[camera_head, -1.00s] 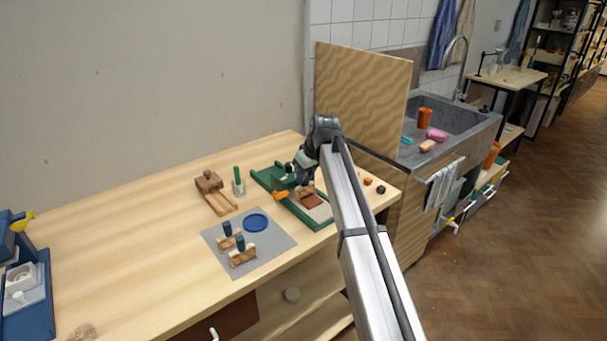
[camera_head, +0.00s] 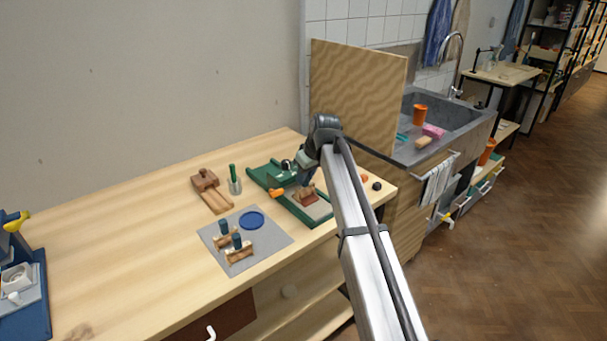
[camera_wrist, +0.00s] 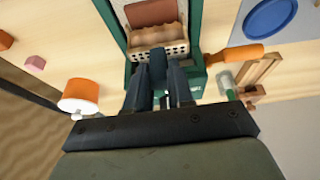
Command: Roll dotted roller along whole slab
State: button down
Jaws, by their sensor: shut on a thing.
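My gripper (camera_wrist: 160,85) is shut on the dark handle (camera_wrist: 158,62) of the dotted roller. The roller's wooden body (camera_wrist: 158,38) has a scalloped edge and rows of small dark dots. It is over the reddish-brown slab (camera_wrist: 150,13), whose bare part shows beyond it in the wrist view; contact cannot be told. The slab lies inside a green frame (camera_wrist: 117,30), which also shows in the head view (camera_head: 263,178). In the head view, my gripper (camera_head: 304,182) is above the frame and partly hides roller and slab. An orange handle (camera_wrist: 235,54) sticks out beside the frame.
A grey mat (camera_head: 272,248) with a blue disc (camera_head: 251,221) and two dark-handled wooden tools (camera_head: 239,254) lies left of the frame. An orange-and-white pot (camera_wrist: 80,96) is close by my gripper.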

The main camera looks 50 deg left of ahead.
jog(key=shift+d, duration=0.1)
dwell(0.3)
jog(key=shift+d, duration=0.7)
jog(key=shift+d, duration=0.25)
jog(key=shift+d, duration=0.5)
jog(key=shift+r, duration=0.2)
jog(key=shift+r, duration=1.85)
